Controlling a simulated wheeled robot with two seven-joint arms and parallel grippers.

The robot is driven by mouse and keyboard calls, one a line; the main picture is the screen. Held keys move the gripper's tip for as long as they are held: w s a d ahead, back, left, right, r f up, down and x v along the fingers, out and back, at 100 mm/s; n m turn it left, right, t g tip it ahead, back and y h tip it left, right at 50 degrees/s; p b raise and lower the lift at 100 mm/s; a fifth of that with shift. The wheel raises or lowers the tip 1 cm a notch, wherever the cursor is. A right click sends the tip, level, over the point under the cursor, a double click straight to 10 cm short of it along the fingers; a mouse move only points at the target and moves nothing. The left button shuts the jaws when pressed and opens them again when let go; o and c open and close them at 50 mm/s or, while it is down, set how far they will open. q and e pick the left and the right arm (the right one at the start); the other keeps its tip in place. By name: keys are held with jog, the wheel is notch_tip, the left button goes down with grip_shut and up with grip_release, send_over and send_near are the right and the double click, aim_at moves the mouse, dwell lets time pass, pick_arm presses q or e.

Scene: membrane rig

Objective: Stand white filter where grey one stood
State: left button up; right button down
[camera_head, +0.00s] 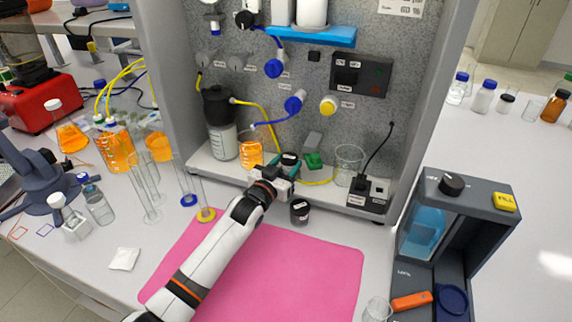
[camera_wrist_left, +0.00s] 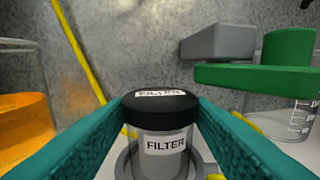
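A filter jar with a black cap and a pale body stands upright inside the rig; it shows in the wrist view (camera_wrist_left: 163,135) and its cap in the head view (camera_head: 290,158). I take it for the white filter. A second, darker filter jar (camera_head: 300,211), which looks like the grey one, stands on the bench just in front of the rig, by the pink mat's back edge. My right gripper is not in view.
An orange-filled beaker (camera_head: 250,152) stands left of the held jar, a green-and-grey valve (camera_head: 313,155) and an empty beaker (camera_head: 348,163) right of it. Yellow tubing runs close by. The pink mat (camera_head: 290,270) is bare apart from my arm over it.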

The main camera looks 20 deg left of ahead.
pick_arm(q)
jog(key=o, duration=0.4)
jog(key=s, duration=0.4)
jog(key=s+a+b, duration=0.1)
jog(key=s, duration=0.3)
jog(key=s+a, duration=0.1)
jog(key=s, duration=0.2)
jog(key=shift+s+a, duration=0.1)
jog(key=shift+s, duration=0.3)
